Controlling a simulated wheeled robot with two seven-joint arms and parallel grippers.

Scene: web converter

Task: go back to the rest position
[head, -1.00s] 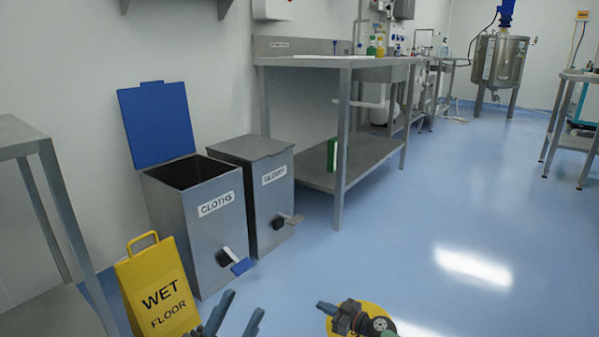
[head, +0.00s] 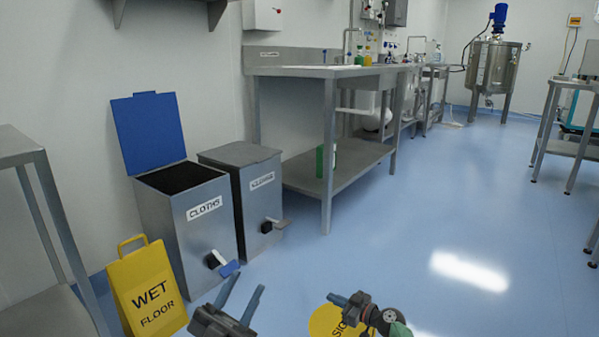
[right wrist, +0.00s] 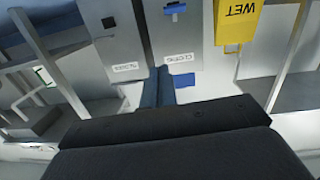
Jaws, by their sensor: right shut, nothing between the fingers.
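My left gripper (head: 241,293) is at the bottom of the head view, with its two fingers apart and nothing seen between them. My right gripper (head: 340,299) is to its right, fingers together and empty, above a round yellow floor sign. In the right wrist view, its closed fingers (right wrist: 159,86) point toward the bins, which appear upside down. Both grippers are held in the air in front of the bins, and I see no contact with anything.
The CLOTHS bin (head: 201,225) has its blue lid raised; a second bin (head: 262,195) is closed. A yellow WET FLOOR sign (head: 148,288) stands left. A steel bench (head: 335,71) is behind, a table (head: 15,150) at left. Blue floor is open to the right.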

